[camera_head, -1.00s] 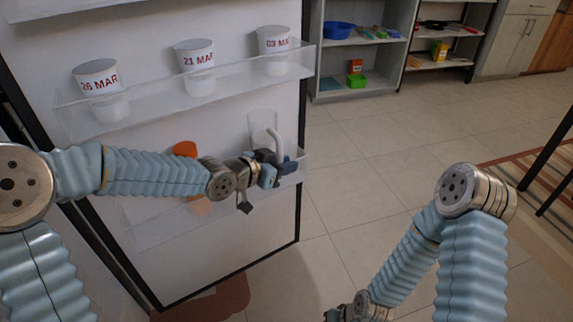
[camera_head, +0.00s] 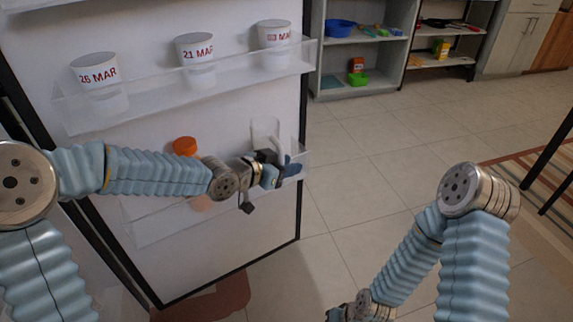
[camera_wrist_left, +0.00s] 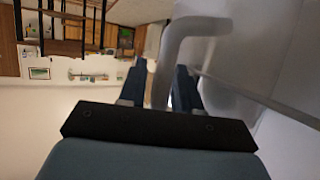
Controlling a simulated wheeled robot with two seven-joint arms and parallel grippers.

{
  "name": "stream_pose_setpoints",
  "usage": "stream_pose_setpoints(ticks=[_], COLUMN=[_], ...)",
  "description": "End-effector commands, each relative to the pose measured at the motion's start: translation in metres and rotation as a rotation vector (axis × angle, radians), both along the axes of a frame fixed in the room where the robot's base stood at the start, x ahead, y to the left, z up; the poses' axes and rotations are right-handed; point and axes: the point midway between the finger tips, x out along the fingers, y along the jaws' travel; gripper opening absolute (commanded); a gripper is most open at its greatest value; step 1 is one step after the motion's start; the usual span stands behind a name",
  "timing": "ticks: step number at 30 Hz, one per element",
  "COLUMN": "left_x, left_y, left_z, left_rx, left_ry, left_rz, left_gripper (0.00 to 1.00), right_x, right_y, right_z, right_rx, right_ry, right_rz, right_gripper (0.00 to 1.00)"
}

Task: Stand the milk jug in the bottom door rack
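The milk jug (camera_head: 265,131) is a clear, whitish jug at the right end of the bottom door rack (camera_head: 160,229). It looks about upright; its base is hidden behind my left gripper, so I cannot tell whether it touches the rack floor. My left gripper (camera_head: 284,171) is at the rack's front right. In the left wrist view the jug's curved handle (camera_wrist_left: 168,62) runs between the two dark fingers, which look closed on it. The jug's wall (camera_wrist_left: 225,45) is beside it. My right arm shows at the lower right, with its fingertips out of the frame.
An orange-capped container (camera_head: 185,146) stands in the bottom rack left of the jug, partly behind my left arm. The upper rack (camera_head: 190,97) holds three dated white cups, including the 21 MAR cup (camera_head: 196,50). Open floor (camera_head: 360,170) lies right of the door.

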Motion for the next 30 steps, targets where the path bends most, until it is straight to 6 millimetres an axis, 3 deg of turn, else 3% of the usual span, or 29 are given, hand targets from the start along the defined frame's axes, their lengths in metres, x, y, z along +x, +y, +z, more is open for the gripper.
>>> stream_pose_setpoints(ticks=[8,14,18,24,30], left_x=[0.005,0.005,-0.017,-0.048,-0.069], left_y=[0.006,0.007,0.030,0.059,0.078], left_z=[0.003,0.023,0.031,0.051,0.058], left_rx=[-0.002,-0.002,0.001,0.001,0.002], left_ry=[-0.008,-0.011,-0.007,-0.006,-0.006], left_rz=[0.015,0.017,0.018,0.015,0.011], left_gripper=[0.46,0.46,0.46,0.46,0.46], right_x=[0.000,-0.002,-0.002,-0.002,-0.002], right_y=[0.000,0.004,0.005,0.006,0.006], right_z=[0.001,0.018,0.024,0.050,0.058], right_rx=[0.000,0.006,0.008,0.010,0.012], right_ry=[0.000,0.003,0.004,0.004,0.004], right_rz=[0.000,0.007,0.009,0.013,0.015], right_gripper=[0.00,0.00,0.00,0.00,0.00])
